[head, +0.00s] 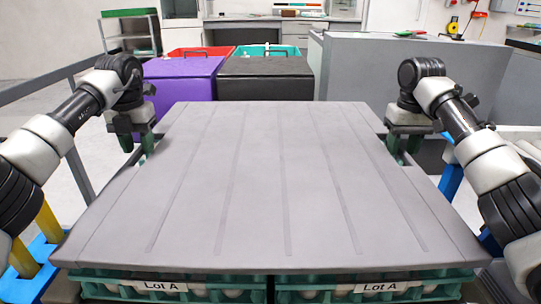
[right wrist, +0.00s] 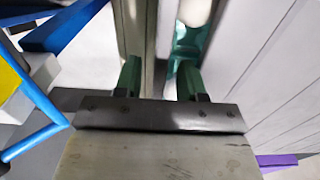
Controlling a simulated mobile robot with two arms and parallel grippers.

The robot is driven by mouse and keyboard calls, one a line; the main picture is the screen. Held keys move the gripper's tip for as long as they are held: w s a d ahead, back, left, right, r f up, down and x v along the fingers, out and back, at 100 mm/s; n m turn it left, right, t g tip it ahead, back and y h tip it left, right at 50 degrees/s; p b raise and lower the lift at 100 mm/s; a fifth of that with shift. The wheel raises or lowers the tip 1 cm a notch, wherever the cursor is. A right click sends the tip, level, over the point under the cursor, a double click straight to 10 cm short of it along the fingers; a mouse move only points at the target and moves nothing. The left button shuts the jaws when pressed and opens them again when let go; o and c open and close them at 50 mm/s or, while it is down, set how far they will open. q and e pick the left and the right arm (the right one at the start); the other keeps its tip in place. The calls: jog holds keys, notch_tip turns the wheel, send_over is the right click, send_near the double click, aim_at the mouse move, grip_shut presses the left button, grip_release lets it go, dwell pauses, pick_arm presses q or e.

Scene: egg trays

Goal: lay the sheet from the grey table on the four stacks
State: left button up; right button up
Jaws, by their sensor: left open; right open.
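The grey sheet (head: 265,180), a wide flat panel with several thin lines along it, lies over green egg trays with its front edge just above them. Two front stacks show below that edge, a left stack (head: 170,288) and a right stack (head: 375,290), each labelled Lot A. Any stacks behind are hidden by the sheet. My left gripper (head: 137,143) is open beside the sheet's left edge, towards the back. My right gripper (head: 404,150) is open beside the right edge. In the right wrist view its fingers (right wrist: 158,76) point towards the sheet's side (right wrist: 275,65), with green tray (right wrist: 190,45) near.
A purple box (head: 182,78) and a black box (head: 265,78) stand behind the sheet. A grey block (head: 410,70) stands at the back right. Blue and yellow frame parts (head: 30,250) are at the left front, and a blue post (head: 452,172) is at the right.

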pick_arm(q)
notch_tip(320, 180, up, 12)
jog(key=shift+f, duration=0.2)
pick_arm(e)
notch_tip(320, 180, up, 12)
dwell(0.7)
